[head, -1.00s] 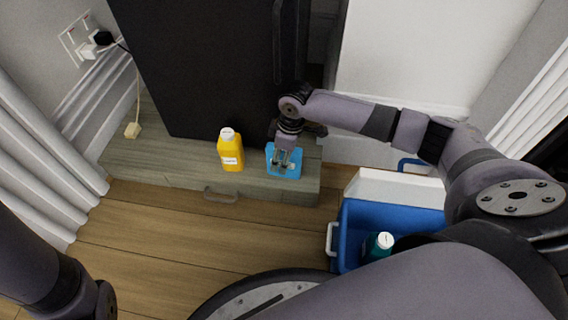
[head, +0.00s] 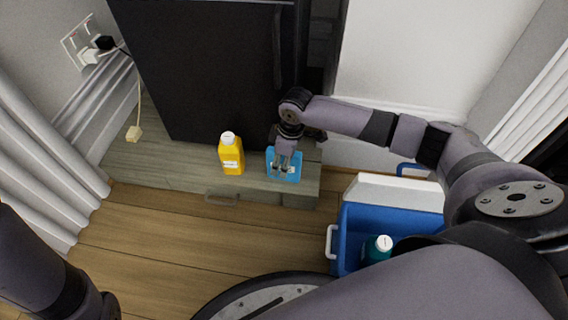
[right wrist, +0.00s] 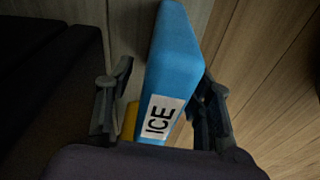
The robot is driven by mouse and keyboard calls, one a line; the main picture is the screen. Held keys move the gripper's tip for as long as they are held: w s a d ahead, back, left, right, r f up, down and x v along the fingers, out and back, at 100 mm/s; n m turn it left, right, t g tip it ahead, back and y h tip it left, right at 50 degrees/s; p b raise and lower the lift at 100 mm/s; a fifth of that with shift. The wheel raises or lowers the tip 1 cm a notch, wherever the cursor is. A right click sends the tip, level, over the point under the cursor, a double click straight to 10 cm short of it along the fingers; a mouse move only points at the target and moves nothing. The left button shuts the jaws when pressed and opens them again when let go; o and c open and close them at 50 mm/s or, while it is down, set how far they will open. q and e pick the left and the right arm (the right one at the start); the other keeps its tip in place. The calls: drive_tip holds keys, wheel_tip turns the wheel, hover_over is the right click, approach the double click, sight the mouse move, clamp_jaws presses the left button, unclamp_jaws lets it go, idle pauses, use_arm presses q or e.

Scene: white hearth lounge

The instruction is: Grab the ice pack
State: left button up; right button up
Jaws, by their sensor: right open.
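The ice pack (head: 296,174) is a flat blue block on the low wooden platform, in front of the dark cabinet. It also shows in the right wrist view (right wrist: 174,60), with a white label reading "ICE". My right gripper (head: 282,167) is directly over the pack. In the right wrist view its two fingers (right wrist: 168,82) are apart, one on each side of the pack. I cannot tell whether either finger touches it. My left arm shows at the lower left of the head view, but its gripper is out of sight.
A yellow bottle (head: 231,156) with a white cap stands on the platform (head: 160,165), left of the pack. A blue cooler (head: 345,228) with a teal bottle (head: 378,249) inside is on the floor at right. The wooden floor at left is clear.

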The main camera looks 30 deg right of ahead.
drive_tip(key=shift+f, duration=0.1)
idle(0.3)
drive_tip(key=shift+c, duration=0.2)
clamp_jaws()
idle(0.3)
